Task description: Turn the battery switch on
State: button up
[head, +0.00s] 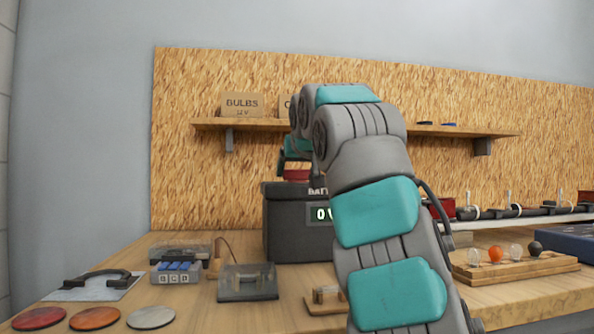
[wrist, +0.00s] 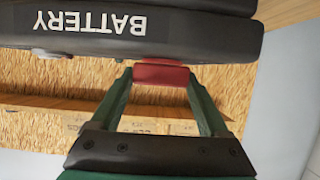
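The dark battery box (head: 288,228) stands on the bench, partly hidden by my arm. Its display (head: 321,214) shows a 0 and a partly covered character. A red piece (head: 297,175), which looks like the switch handle, is at the top of the box. My gripper (head: 296,160) is above it, pointing down. In the wrist view the box appears upside down, and the red piece (wrist: 161,75) lies between the fingertips of my gripper (wrist: 160,74).
A shelf (head: 465,131) with a bulbs box (head: 242,104) runs along the board behind. Left on the bench are a fuse-like block (head: 178,273), a clear-covered box (head: 248,282) and coloured discs (head: 95,318). A wooden bulb rack (head: 515,266) is at right.

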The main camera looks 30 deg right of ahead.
jog(key=c, duration=0.8)
jog(key=shift+c, duration=0.2)
